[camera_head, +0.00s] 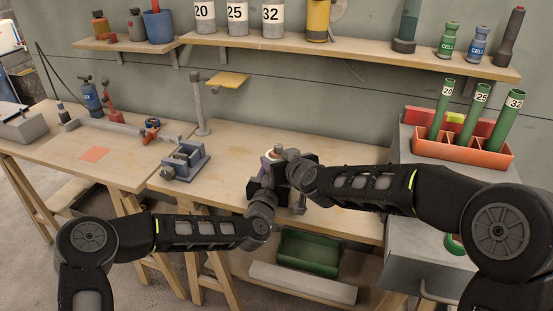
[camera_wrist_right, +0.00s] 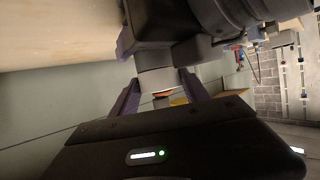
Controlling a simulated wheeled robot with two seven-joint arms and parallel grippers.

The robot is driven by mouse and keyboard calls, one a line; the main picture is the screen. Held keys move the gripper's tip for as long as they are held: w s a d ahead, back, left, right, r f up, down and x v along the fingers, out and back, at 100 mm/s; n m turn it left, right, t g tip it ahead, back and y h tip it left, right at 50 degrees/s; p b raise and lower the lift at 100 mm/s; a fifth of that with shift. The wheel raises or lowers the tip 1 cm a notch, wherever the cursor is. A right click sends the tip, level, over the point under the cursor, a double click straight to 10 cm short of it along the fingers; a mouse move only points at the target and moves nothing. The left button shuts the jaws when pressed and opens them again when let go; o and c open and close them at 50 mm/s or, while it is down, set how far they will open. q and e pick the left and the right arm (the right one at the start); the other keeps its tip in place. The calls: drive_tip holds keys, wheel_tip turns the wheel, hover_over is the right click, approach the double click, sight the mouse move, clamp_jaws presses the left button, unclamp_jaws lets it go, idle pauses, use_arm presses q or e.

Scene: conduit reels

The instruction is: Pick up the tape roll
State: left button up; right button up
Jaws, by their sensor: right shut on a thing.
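The tape roll (camera_wrist_right: 157,80) shows in the right wrist view as a pale round piece with an orange patch at its lower edge. It is between the purple fingers of my right gripper (camera_wrist_right: 160,90), which is shut on it. In the head view the pale roll (camera_head: 273,156) is partly hidden by the grippers above the workbench (camera_head: 235,140). My left gripper (camera_head: 257,188) is close beside the right one. Its fingertips are mostly hidden, so I cannot tell whether it is open or touches the roll.
A grey vise (camera_head: 185,160) stands left of the grippers. An orange holder (camera_head: 462,148) with green tubes stands at right on a grey cabinet. A green bin (camera_head: 308,252) is below the bench. The shelf (camera_head: 300,49) runs above. The bench between vise and grippers is clear.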

drive_tip(key=c, duration=0.4)
drive_tip(key=shift+r, duration=0.1)
wheel_tip(320, 180, up, 8)
drive_tip(key=shift+a, duration=0.15)
drive_tip(key=shift+r, duration=0.95)
use_arm(q)
drive_tip(key=o, duration=1.7)
